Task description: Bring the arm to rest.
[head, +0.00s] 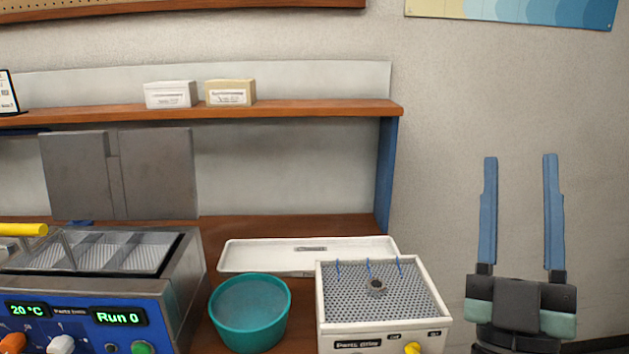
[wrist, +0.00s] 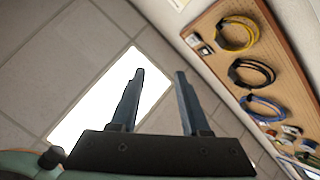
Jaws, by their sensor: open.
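My gripper (head: 521,165) is raised at the right of the head view, with its two blue fingers pointing up and apart. It is open, with nothing between the fingers. It stands to the right of the bench, in front of the bare wall. In the wrist view my gripper (wrist: 157,76) also shows open and empty, against the ceiling and a bright ceiling light (wrist: 95,105).
On the bench are a blue-fronted bath unit (head: 80,318) with a yellow handle, a teal bowl (head: 249,315), a white tray (head: 240,257) and a perforated-top device (head: 340,310). A shelf (head: 300,109) holds two small boxes. A pegboard (wrist: 225,65) with coiled cables shows in the wrist view.

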